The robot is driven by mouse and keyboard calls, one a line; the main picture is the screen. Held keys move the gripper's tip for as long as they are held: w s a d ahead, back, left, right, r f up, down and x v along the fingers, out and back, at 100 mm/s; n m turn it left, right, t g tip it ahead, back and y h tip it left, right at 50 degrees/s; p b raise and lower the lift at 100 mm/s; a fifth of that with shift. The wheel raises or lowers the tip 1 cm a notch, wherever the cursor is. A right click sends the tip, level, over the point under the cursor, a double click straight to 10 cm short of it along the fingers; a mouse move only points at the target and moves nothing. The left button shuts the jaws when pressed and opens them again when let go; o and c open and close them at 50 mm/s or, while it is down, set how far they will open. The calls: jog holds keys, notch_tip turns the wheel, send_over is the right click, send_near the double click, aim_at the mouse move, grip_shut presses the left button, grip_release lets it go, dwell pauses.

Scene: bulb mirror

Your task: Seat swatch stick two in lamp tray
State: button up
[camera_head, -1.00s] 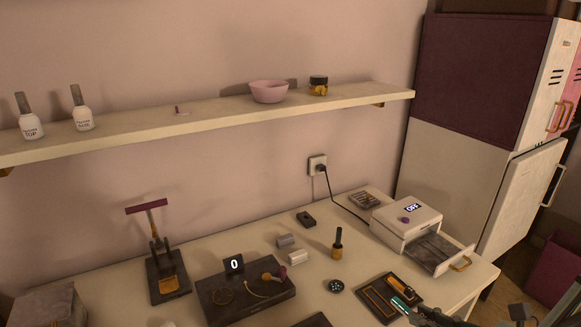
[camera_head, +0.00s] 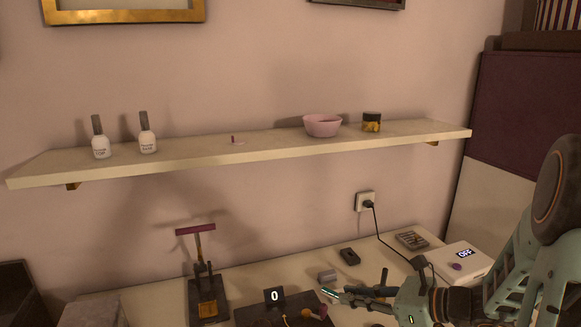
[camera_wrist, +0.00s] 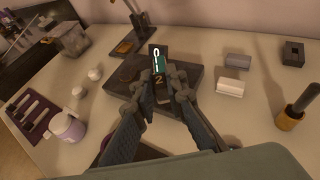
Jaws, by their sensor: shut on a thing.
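My gripper (camera_head: 346,294) is shut on a swatch stick marked 2, held in the air above the desk. In the wrist view the stick (camera_wrist: 160,64) shows a teal face and sits between the fingertips (camera_wrist: 161,88). In the head view its teal end (camera_head: 329,293) points left. The white lamp (camera_head: 462,262), with an OFF display, stands at the right of the desk. Its tray is not visible now, with my arm covering that side.
The dark box with a 0 display (camera_head: 275,297) lies behind and below the stick. A press stand (camera_head: 207,290) is to its left. A shelf (camera_head: 240,152) runs above.

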jog(key=shift+w+a+r+p, duration=0.2)
jog(key=shift+a+r+p, duration=0.25)
jog(key=shift+p, duration=0.1)
notch_tip(320, 180, up, 4)
jog(key=p, duration=0.7)
jog(key=shift+d+r, duration=0.1)
notch_tip(320, 180, up, 2)
jog(key=p, duration=0.5)
jog(key=shift+r+p, duration=0.15)
jog(key=shift+p, duration=0.25)
